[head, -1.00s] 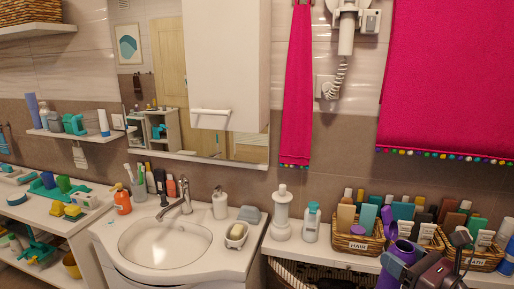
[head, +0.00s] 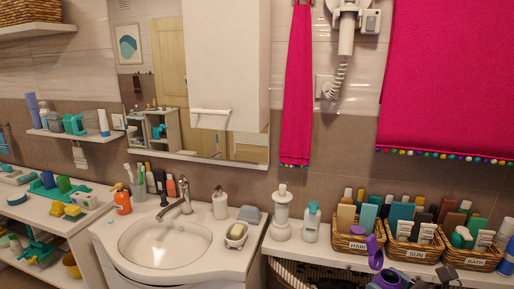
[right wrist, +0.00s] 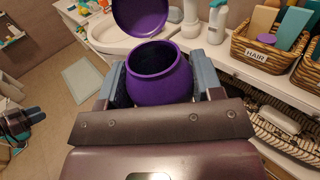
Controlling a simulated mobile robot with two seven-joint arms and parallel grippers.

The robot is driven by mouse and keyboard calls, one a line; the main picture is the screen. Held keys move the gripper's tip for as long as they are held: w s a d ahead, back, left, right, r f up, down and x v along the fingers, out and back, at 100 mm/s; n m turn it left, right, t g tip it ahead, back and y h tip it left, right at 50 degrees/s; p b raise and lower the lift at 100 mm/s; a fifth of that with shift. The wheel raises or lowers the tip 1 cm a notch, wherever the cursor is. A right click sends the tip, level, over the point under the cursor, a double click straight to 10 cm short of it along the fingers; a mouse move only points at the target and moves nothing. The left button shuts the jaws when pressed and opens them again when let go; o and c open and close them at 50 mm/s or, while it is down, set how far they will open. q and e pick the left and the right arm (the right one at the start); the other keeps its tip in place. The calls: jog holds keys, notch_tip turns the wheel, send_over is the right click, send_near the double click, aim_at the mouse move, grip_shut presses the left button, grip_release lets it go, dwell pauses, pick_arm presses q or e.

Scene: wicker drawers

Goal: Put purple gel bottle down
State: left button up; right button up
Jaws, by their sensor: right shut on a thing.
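The purple gel bottle (right wrist: 160,75) is round, with an opening on top and a purple disc (right wrist: 142,14) raised above it. My right gripper (right wrist: 160,88) is shut on it, with a blue-grey finger on each side. In the head view the purple bottle (head: 386,279) shows at the bottom edge, in front of the HAIR basket, partly cut off. Whether its base touches anything is hidden. A dark thing at the left edge of the right wrist view (right wrist: 14,126) looks like my left gripper; its jaws are unclear.
Wicker baskets marked HAIR (head: 357,247), SUN (head: 416,250) and BATH (head: 472,262) hold many bottles on the white counter (head: 300,248). A white dispenser (head: 282,215) and a teal-topped spray bottle (head: 312,222) stand left of them. The sink (head: 165,243) is further left.

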pick_arm(q)
jog(key=b+x, duration=0.1)
jog(key=b, duration=0.1)
jog(key=shift+w+f+b, duration=0.2)
jog(key=shift+f+b, duration=0.1)
jog(key=shift+b, duration=0.1)
pick_arm(e)
jog(key=a, duration=0.1)
jog(key=a+f, duration=0.1)
jog(key=a, duration=0.3)
jog(key=shift+w+a+f, duration=0.2)
jog(key=shift+a+f, duration=0.05)
pick_arm(q)
jog(key=shift+w+a, duration=0.1)
pick_arm(e)
jog(key=shift+a+m+h, duration=0.1)
jog(key=shift+m+h, duration=0.2)
jog(key=shift+h, duration=0.1)
